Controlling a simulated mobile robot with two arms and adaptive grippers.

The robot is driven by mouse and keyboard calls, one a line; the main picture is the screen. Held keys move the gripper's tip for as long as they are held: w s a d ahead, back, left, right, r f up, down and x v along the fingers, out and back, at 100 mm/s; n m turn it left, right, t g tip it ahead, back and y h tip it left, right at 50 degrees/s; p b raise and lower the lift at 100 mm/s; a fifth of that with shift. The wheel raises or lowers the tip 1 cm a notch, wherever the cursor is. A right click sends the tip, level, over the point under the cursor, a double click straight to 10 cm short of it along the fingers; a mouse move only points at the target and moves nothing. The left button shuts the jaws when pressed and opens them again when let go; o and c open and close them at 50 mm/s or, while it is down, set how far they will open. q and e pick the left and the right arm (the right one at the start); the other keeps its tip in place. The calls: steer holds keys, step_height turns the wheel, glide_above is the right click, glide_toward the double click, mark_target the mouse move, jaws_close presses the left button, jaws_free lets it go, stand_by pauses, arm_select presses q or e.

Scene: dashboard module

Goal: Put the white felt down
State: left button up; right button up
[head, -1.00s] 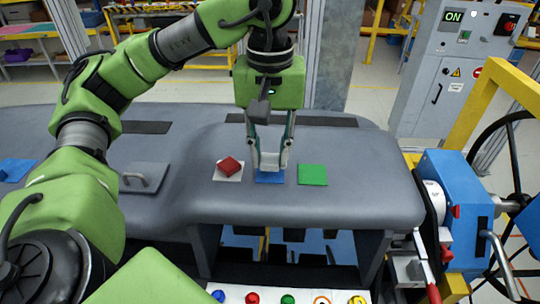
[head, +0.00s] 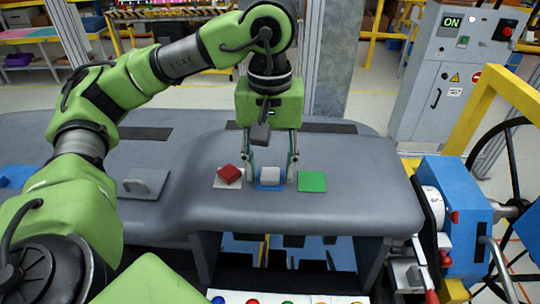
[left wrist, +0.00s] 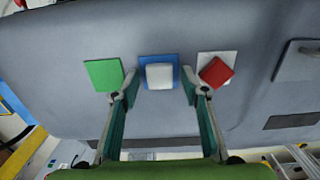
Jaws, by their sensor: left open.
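The white felt (head: 270,176) is a small white block with rounded edges. It rests on the blue square (head: 270,187) on the grey dashboard (head: 350,205); it also shows in the left wrist view (left wrist: 159,76) on the blue square (left wrist: 147,84). My left gripper (head: 272,183) is open around it, with one finger on each side. In the left wrist view my left gripper (left wrist: 156,92) has clear gaps between both fingers and the felt. My right gripper is not in view.
A red block (head: 230,173) sits turned on a white square (head: 222,184) to the left. A bare green square (head: 312,182) lies to the right. A grey handle plate (head: 146,183) is farther left. A blue machine (head: 452,205) stands beyond the dashboard's right end.

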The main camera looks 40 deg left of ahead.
mark_target(270, 174)
arm_select(q)
step_height(270, 174, up, 12)
steer(key=shift+p, duration=0.4)
stand_by(0.7)
